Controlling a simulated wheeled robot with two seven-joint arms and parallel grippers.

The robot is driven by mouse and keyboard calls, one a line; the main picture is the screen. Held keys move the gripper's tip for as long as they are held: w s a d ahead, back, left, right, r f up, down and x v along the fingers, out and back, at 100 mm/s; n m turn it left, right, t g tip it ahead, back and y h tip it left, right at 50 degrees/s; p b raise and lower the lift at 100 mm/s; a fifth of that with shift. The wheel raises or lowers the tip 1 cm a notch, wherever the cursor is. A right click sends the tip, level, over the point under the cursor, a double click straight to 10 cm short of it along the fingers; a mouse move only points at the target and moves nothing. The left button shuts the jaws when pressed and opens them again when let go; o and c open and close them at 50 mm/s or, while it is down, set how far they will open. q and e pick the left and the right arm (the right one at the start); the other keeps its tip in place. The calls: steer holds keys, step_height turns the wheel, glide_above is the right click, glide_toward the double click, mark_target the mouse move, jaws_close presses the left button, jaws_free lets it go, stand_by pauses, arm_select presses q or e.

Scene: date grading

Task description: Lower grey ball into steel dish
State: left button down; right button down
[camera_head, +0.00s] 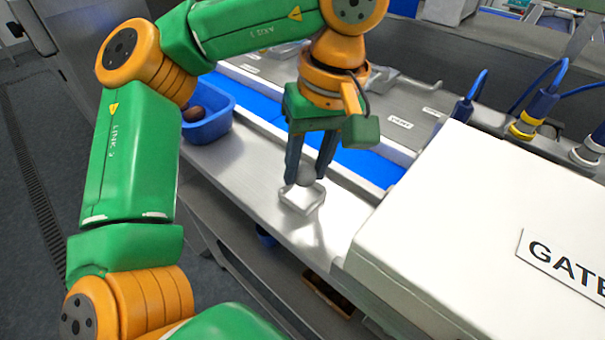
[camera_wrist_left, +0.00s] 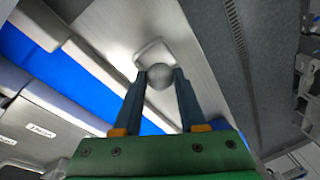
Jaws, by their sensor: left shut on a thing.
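The grey ball (camera_head: 306,176) is between the fingertips of my left gripper (camera_head: 308,180), which is shut on it. It also shows in the left wrist view as a grey ball (camera_wrist_left: 159,77) between the two dark fingers. The small square steel dish (camera_head: 302,204) stands on the steel counter directly below the ball. In the left wrist view the dish (camera_wrist_left: 150,50) is partly hidden behind the ball. The ball is over or at the dish's far edge; I cannot tell whether it touches it. My right gripper is not in view.
A blue tub (camera_head: 210,118) with a dark brown item stands on the counter at left. A blue belt (camera_head: 362,163) runs behind the dish. A large white box (camera_head: 480,230) marked "GATE" stands to the right. The steel counter (camera_head: 245,178) between tub and dish is clear.

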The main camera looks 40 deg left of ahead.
arm_select(q)
steer(key=shift+f+b, duration=0.75)
steer(key=shift+f, duration=0.25)
stand_by(0.3)
steer(key=shift+c, duration=1.9)
jaws_free()
steer(key=shift+s, duration=0.15)
steer(key=shift+r, duration=0.1)
steer(key=r+p, duration=0.1)
steer(key=r, duration=0.1)
steer(key=r+p, duration=0.1)
steer(key=r, duration=0.1)
steer(key=d+r+p, duration=0.1)
steer(key=r, duration=0.1)
steer(key=shift+w+r, duration=0.2)
steer(key=shift+w, duration=0.15)
steer(key=shift+d+r, duration=0.1)
steer(key=shift+r, duration=0.2)
steer(key=shift+s, duration=0.15)
